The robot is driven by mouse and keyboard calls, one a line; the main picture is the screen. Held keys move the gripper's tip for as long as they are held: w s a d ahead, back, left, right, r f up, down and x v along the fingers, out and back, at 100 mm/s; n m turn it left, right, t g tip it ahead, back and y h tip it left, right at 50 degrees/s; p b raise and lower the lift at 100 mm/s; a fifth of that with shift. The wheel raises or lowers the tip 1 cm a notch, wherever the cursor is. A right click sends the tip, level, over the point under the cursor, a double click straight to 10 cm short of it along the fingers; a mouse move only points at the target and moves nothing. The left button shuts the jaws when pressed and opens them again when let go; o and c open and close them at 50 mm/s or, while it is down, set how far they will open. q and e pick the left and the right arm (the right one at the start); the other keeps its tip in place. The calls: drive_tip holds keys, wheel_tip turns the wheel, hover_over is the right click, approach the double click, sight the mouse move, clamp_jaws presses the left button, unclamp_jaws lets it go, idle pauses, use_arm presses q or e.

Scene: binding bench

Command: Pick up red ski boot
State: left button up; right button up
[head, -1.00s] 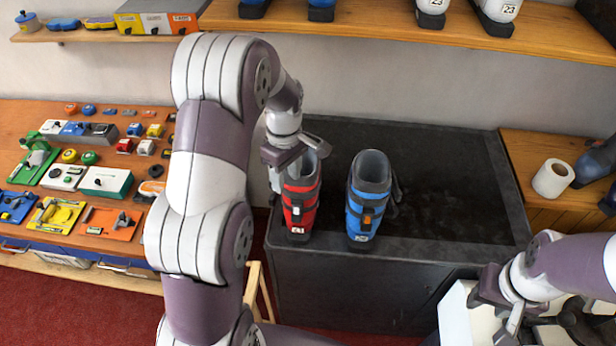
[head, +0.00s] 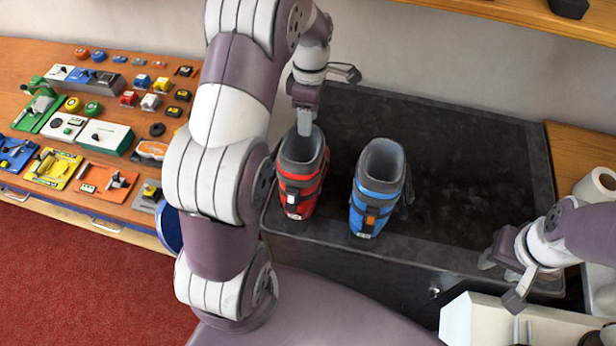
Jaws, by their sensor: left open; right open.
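The red ski boot (head: 298,186) stands upright on the dark bench top (head: 470,170), near its left front corner. Its dark grey cuff opens upward. My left gripper (head: 325,100) is open above and at the back of the boot. One finger reaches down at the boot's cuff; I cannot tell whether it touches or is inside the opening. The blue ski boot (head: 377,195) stands upright just to the right. My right gripper (head: 498,285) is open and empty at the lower right, near the bench's front edge, away from both boots.
A wooden shelf (head: 520,14) runs along the wall above. The bench top right of the blue boot is clear.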

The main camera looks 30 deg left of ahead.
sight(307, 140)
use_arm(q)
drive_tip(key=shift+s+f+b, duration=0.15)
drive_tip(key=shift+s+f, duration=0.1)
drive_tip(key=shift+f, duration=0.25)
drive_tip(key=shift+s+f+b, duration=0.15)
drive_tip(key=shift+s+f, duration=0.1)
drive_tip(key=shift+f, duration=0.5)
drive_tip(key=shift+w+f+p, duration=0.25)
drive_tip(key=shift+f+p, duration=0.05)
drive_tip(key=shift+f, duration=0.3)
drive_tip(key=shift+w+f+p, duration=0.25)
drive_tip(key=shift+f+p, duration=0.05)
drive_tip(key=shift+f, duration=0.3)
wheel_tip(307, 140, down, 2)
drive_tip(key=shift+f, duration=0.25)
drive_tip(key=shift+s, duration=0.35)
drive_tip(key=c, duration=0.3)
drive_tip(key=shift+w, duration=0.15)
clamp_jaws()
use_arm(e)
drive_tip(key=shift+f, duration=0.3)
